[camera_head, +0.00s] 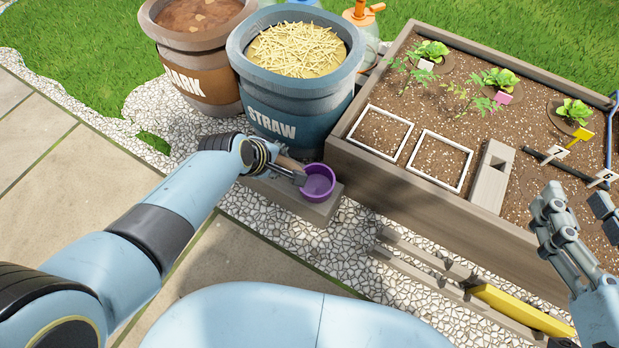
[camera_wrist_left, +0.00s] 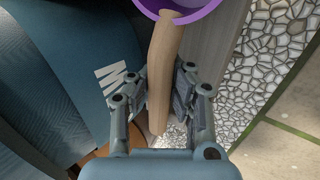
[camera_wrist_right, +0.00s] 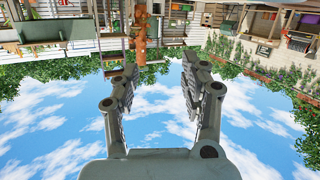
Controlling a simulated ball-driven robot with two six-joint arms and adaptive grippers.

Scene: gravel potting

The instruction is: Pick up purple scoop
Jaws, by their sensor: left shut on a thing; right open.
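The purple scoop (camera_head: 318,183) is at the grey block in front of the straw pot in the head view, its round cup facing up. My left gripper (camera_head: 291,172) is shut on its tan wooden handle. In the left wrist view the handle (camera_wrist_left: 165,70) runs between the two fingers of my left gripper (camera_wrist_left: 160,98), with part of the purple cup (camera_wrist_left: 185,8) at the top edge. I cannot tell whether the cup touches the block. My right gripper (camera_head: 580,210) is open and empty over the right side of the planter; it also shows in the right wrist view (camera_wrist_right: 160,85).
The blue straw pot (camera_head: 298,120) stands right behind the scoop, with the brown bark pot (camera_head: 205,80) to its left. The grey block (camera_head: 300,203) lies low on white gravel. The wooden planter (camera_head: 440,220) with seedlings is at right. A yellow-topped tool (camera_head: 520,308) lies in front.

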